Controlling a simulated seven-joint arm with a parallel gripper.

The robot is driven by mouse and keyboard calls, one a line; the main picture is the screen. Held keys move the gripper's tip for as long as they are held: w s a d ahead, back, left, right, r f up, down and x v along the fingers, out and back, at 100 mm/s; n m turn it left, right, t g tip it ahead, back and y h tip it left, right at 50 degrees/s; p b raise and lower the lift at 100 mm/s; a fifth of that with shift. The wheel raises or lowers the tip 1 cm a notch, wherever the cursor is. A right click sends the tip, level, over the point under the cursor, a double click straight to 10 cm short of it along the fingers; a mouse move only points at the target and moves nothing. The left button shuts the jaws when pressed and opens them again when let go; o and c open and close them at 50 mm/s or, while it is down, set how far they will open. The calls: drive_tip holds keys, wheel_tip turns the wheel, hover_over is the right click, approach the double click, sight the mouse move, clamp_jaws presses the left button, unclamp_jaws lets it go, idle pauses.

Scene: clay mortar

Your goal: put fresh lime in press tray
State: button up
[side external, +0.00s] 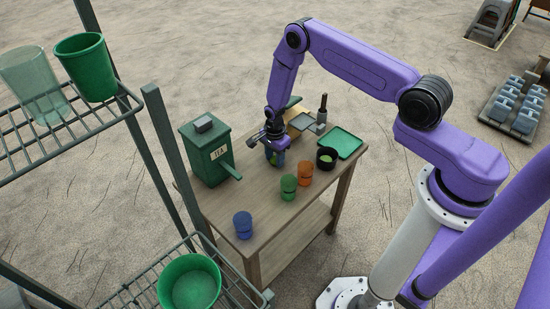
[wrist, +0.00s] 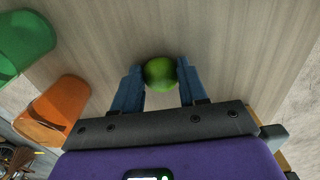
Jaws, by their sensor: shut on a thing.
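A round green lime (wrist: 160,74) sits between the two blue fingers of my gripper (wrist: 161,88) in the wrist view, with a finger against each side. In the side external view my gripper (side external: 275,158) points down over the middle of the wooden table, and the lime is mostly hidden by the fingers. I cannot tell whether the lime is clear of the tabletop. A flat green tray (side external: 342,142) lies at the table's right end. A small grey tray (side external: 300,120) is at the back edge, partly behind my arm; I cannot tell which one is the press tray.
A black bowl (side external: 327,158) with something green in it stands by the green tray. An orange cup (side external: 305,173) and a green cup (side external: 289,187) are in front of my gripper. A blue cup (side external: 243,225) is at the front left. A tall green box (side external: 207,150) stands left.

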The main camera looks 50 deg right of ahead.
drive_tip(key=shift+r, duration=0.7)
drive_tip(key=s+r, duration=1.1)
drive_tip(key=s, duration=0.3)
drive_tip(key=d+r+n, duration=1)
drive_tip(key=r+n, duration=0.1)
drive_tip(key=n, duration=0.7)
hover_over(304, 123)
drive_tip(key=s, duration=0.1)
wheel_tip(304, 123, down, 8)
drive_tip(key=shift+s+a+f, duration=0.1)
drive_tip(key=shift+a, duration=0.05)
drive_tip(key=shift+w+f, duration=0.5)
drive_tip(key=shift+f, duration=0.15)
drive_tip(key=shift+w+d+f, duration=0.1)
drive_tip(key=shift+f, duration=0.75)
drive_tip(key=shift+w+d+f, duration=0.1)
drive_tip(key=shift+f, duration=0.7)
